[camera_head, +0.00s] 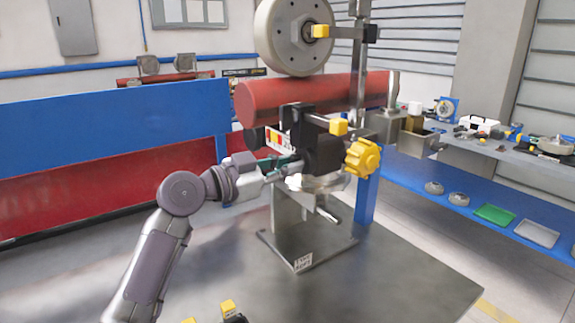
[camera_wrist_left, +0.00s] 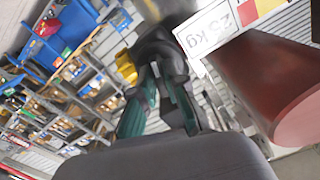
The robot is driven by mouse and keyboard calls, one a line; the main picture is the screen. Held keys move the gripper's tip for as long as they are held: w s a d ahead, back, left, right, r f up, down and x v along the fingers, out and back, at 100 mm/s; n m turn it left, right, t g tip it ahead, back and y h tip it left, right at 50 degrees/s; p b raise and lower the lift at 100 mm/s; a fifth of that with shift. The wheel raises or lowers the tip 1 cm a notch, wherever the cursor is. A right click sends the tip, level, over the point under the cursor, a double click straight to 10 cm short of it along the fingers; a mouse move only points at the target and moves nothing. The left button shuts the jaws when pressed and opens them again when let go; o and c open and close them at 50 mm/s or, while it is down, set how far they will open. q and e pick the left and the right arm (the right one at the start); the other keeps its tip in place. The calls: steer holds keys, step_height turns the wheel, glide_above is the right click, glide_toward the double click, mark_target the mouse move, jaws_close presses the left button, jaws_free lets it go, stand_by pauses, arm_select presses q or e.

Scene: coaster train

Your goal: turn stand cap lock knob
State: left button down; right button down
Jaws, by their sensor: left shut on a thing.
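The stand rises from a grey base plate (camera_head: 300,246) on the metal table. Its black head (camera_head: 322,152) carries a large yellow lobed knob (camera_head: 362,157) on the right and a yellow-tipped lever (camera_head: 338,127) above. My left gripper (camera_head: 291,166) reaches in from the left at the head's near-left side, apart from the yellow knob. In the left wrist view its teal fingers (camera_wrist_left: 160,98) are shut on a dark part (camera_wrist_left: 160,55) of the stand head. The exact shape of that part is hidden. The yellow knob (camera_wrist_left: 126,66) shows just beyond it.
A red cylinder (camera_head: 300,98) lies across above the head, with a pale wheel (camera_head: 290,35) over it. A blue-and-red barrier (camera_head: 110,150) stands behind my arm. A side bench (camera_head: 480,150) holds parts at right. The table's front (camera_head: 380,285) is largely clear.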

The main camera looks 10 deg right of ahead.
arm_select(q)
steer(key=shift+n+p, duration=0.5)
steer(key=shift+n, duration=1.5)
steer(key=c, duration=1.2)
jaws_free()
steer(key=v, duration=1.2)
